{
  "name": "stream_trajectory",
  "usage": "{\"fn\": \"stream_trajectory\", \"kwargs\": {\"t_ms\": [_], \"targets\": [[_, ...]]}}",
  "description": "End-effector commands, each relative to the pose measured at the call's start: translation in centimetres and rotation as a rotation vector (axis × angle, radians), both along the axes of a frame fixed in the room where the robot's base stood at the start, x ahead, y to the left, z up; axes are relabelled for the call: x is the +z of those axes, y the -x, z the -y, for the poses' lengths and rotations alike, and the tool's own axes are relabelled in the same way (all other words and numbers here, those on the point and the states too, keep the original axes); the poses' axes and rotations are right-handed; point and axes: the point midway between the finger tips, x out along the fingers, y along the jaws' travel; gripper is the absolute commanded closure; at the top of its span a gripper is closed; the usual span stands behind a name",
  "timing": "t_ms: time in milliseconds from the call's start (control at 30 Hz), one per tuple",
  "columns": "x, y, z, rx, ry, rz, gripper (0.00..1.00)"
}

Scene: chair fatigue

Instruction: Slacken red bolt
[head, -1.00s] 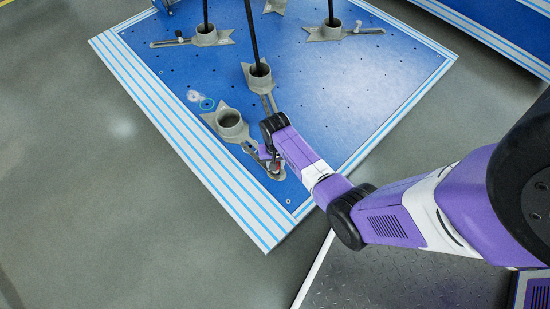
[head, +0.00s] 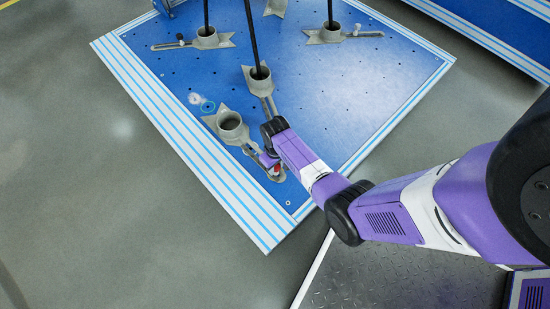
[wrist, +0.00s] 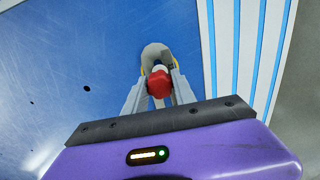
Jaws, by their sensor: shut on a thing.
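The red bolt (wrist: 159,82) sits in the slotted end of a grey clamp bracket, and in the wrist view it lies between my two fingers. A little of its red shows in the head view (head: 277,170), beside my wrist. My gripper (wrist: 159,88) is shut on the bolt, one finger on each side. The grey bracket (head: 230,124) has a round, empty cup at its other end and lies on the blue platform (head: 320,120) near its front corner. My gripper's fingertips are mostly hidden by my arm in the head view.
A second bracket (head: 259,79) with a black pole stands close behind my wrist. More brackets with poles (head: 207,38) stand further back. A striped white and blue edge (head: 190,145) borders the platform, with clear grey floor to its left.

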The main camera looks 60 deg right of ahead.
Motion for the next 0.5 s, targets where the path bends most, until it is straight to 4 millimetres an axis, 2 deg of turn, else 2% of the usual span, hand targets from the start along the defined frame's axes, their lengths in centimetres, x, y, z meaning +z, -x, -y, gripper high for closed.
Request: {"fn": "stream_trajectory", "kwargs": {"t_ms": [333,500], "targets": [[-0.01,0.05,-0.09,0.027,-0.002,-0.002,1.0],[0.1,0.04,-0.1,0.178,-0.002,-0.001,1.0]]}}
